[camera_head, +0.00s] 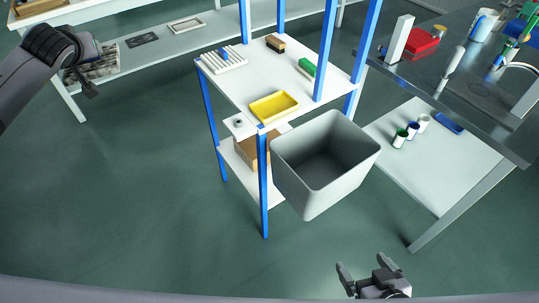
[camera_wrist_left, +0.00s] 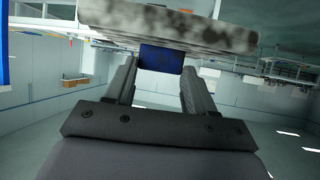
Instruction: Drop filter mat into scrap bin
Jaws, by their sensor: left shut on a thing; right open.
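The filter mat (camera_head: 102,66) is a mottled grey slab at the upper left of the head view. My left gripper (camera_head: 84,80) is shut on it. In the left wrist view the mat (camera_wrist_left: 170,22) spans the top, with a dark blue piece between the fingers (camera_wrist_left: 160,82). The scrap bin, a grey open-topped tub (camera_head: 302,196), is right of centre against the blue-posted rack; its visible inside looks empty. The mat is well left of the bin, apart from it. My right gripper (camera_head: 364,264) is open and empty at the bottom, below the bin.
A blue-posted rack (camera_head: 265,195) with a yellow tray (camera_head: 273,107) stands just left of the bin. A dark-topped workbench (camera_head: 470,100) with cups on its lower shelf is at right. A long bench (camera_head: 200,45) runs behind. Green floor at lower left is clear.

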